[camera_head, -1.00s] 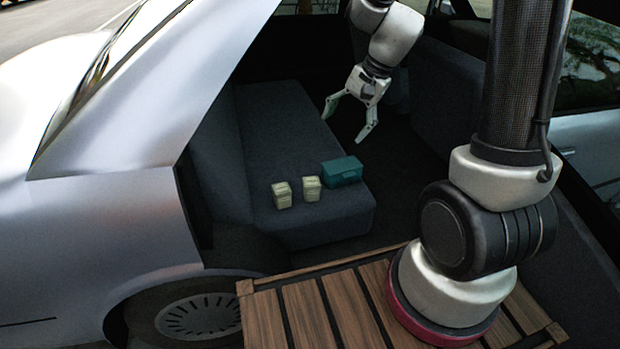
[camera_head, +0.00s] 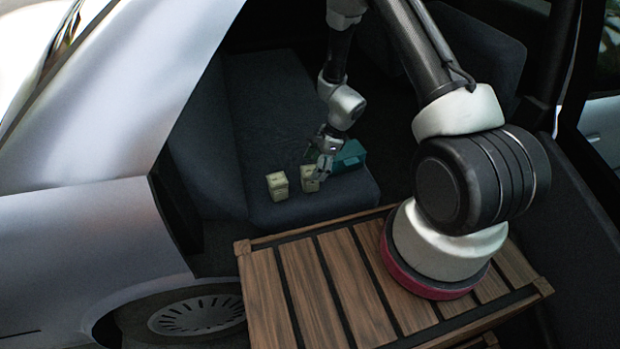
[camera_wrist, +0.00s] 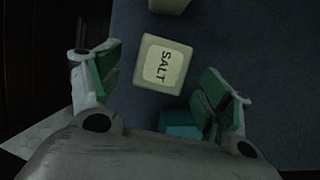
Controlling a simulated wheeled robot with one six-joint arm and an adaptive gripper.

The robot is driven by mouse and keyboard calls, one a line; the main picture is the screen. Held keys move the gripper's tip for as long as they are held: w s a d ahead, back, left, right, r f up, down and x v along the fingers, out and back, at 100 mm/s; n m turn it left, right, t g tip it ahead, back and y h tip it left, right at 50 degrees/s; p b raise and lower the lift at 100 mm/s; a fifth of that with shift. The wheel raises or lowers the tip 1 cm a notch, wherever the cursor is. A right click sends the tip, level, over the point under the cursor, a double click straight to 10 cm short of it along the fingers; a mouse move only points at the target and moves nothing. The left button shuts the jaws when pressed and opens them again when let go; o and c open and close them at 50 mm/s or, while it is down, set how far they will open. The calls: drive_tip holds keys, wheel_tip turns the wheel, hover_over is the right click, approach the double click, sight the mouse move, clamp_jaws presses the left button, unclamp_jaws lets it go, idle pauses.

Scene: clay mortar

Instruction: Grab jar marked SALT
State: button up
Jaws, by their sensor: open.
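The jar marked SALT (camera_wrist: 162,64) is a cream, squarish jar with its label readable from above in the wrist view. It lies between and a little beyond the open fingers of my gripper (camera_wrist: 158,92). In the head view this appears to be the right-hand cream jar (camera_head: 309,180), on the dark car seat. There my gripper (camera_head: 318,168) is pointed down right over it and partly hides it. The fingers do not visibly touch the jar.
A second cream jar (camera_head: 278,186) stands to the left; its edge shows at the top of the wrist view (camera_wrist: 169,4). A teal box (camera_head: 350,157) sits close on the right, partly behind my gripper. The seat (camera_head: 265,100) behind is clear.

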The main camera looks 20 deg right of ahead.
sight(311, 170)
drive_tip(key=x, duration=0.4)
drive_tip(key=shift+w+a, duration=0.1)
drive_tip(key=shift+w, duration=0.05)
drive_tip(key=shift+r, duration=0.1)
drive_tip(key=c, duration=1.3)
